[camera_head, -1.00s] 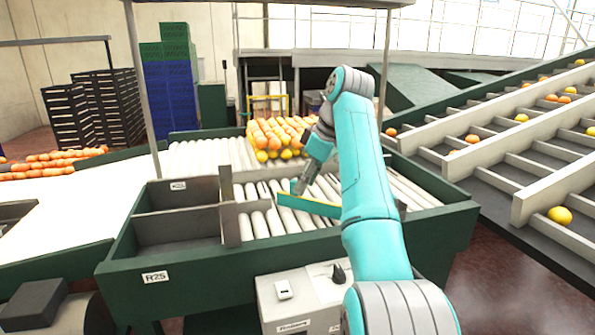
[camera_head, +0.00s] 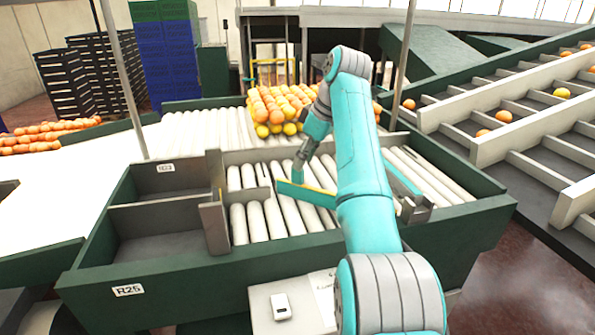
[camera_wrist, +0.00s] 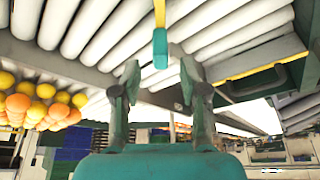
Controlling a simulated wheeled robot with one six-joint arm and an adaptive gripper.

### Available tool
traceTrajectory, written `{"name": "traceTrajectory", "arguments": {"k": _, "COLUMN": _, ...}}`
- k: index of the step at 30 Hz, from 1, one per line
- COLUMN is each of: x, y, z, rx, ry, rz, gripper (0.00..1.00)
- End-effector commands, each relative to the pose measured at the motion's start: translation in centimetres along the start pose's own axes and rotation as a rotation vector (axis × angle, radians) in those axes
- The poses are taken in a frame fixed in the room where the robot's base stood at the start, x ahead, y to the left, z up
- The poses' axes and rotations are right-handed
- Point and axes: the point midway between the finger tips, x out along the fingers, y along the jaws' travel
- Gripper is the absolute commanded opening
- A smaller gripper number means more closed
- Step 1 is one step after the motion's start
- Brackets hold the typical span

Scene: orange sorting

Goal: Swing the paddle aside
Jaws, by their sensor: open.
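The paddle (camera_head: 318,196) is a thin teal bar with a yellow top edge. It lies slantwise above the white rollers in the head view, its right part hidden behind my arm. A short teal upright piece stands near its left end. My gripper (camera_head: 298,178) points down at that upright. In the wrist view, a teal piece with a yellow strip (camera_wrist: 160,48) shows in line with the gap between the fingers of my gripper (camera_wrist: 160,75). The fingers are apart, with no visible grip on it. Whether they touch it I cannot tell.
Left of the rollers are grey-walled compartments (camera_head: 165,217) in a green frame, labelled R25. Oranges and lemons (camera_head: 275,108) are heaped at the rollers' far end. A second teal bar (camera_head: 402,178) is right of my arm. A sloped conveyor (camera_head: 500,143) carries fruit at right.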

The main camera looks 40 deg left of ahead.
Motion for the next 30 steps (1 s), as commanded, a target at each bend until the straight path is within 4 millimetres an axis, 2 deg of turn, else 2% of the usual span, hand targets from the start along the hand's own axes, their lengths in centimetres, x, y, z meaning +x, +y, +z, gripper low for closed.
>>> {"name": "traceTrajectory", "arguments": {"k": 3, "x": 2.1, "y": -0.1, "z": 0.0, "rx": 0.0, "ry": -0.001, "rz": -0.002, "gripper": 0.44}}
{"name": "traceTrajectory", "arguments": {"k": 9, "x": 4.3, "y": -0.1, "z": 0.0, "rx": 0.0, "ry": 0.0, "rz": -0.001, "gripper": 0.44}}
{"name": "traceTrajectory", "arguments": {"k": 21, "x": 5.1, "y": 0.0, "z": 0.0, "rx": 0.0, "ry": 0.0, "rz": 0.0, "gripper": 0.44}}
{"name": "traceTrajectory", "arguments": {"k": 22, "x": 5.1, "y": 0.0, "z": 0.0, "rx": 0.0, "ry": 0.0, "rz": 0.0, "gripper": 0.41}}
{"name": "traceTrajectory", "arguments": {"k": 27, "x": 5.1, "y": 0.0, "z": 0.0, "rx": 0.0, "ry": 0.0, "rz": 0.0, "gripper": 0.0}}
{"name": "traceTrajectory", "arguments": {"k": 30, "x": 5.1, "y": 0.0, "z": 0.0, "rx": 0.0, "ry": 0.0, "rz": 0.0, "gripper": 0.0}}
